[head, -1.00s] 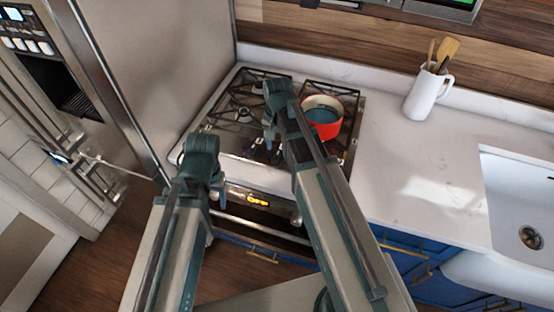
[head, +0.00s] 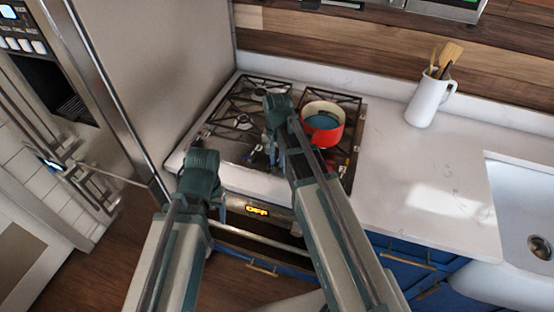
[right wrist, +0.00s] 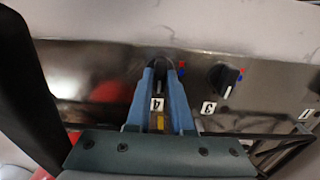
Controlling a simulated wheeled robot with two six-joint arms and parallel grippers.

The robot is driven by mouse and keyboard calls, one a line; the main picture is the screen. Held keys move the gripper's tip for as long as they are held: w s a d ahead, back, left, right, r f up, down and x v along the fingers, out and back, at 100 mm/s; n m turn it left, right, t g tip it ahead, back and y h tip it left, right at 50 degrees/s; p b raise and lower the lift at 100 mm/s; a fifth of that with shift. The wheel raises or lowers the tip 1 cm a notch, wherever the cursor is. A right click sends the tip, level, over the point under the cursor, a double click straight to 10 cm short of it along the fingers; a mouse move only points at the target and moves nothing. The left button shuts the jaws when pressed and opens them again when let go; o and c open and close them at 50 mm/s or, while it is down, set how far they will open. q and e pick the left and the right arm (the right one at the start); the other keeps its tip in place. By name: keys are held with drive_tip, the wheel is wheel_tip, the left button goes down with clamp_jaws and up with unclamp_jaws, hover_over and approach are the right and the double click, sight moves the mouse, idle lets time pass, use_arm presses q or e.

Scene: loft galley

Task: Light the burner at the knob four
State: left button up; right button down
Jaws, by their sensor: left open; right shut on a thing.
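Knob four (right wrist: 160,66) is a dark knob on the stove's metal panel, with a "4" label (right wrist: 157,104) beside it. In the right wrist view my right gripper (right wrist: 161,76) has its blue fingers on both sides of this knob, shut on it. The fingers partly hide the knob, so its exact angle is hard to read. In the head view my right gripper (head: 276,155) reaches down to the stove top (head: 232,150). My left gripper (head: 221,207) is open in front of the stove, away from the knobs. I see no flame on the visible burners.
Knob three (right wrist: 223,77) stands close beside knob four. A red pot (head: 322,124) with bluish contents sits on the right-hand grate. A white utensil jug (head: 425,102) and sink (head: 525,215) are to the right. A tall steel appliance (head: 150,70) borders the left.

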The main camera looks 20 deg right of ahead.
drive_tip(key=shift+n, duration=0.3)
drive_tip(key=n, duration=0.4)
drive_tip(key=shift+n, duration=0.3)
drive_tip(key=n, duration=1)
drive_tip(key=shift+n, duration=0.4)
drive_tip(key=n, duration=0.5)
drive_tip(key=shift+n, duration=0.3)
drive_tip(key=c, duration=0.8)
unclamp_jaws()
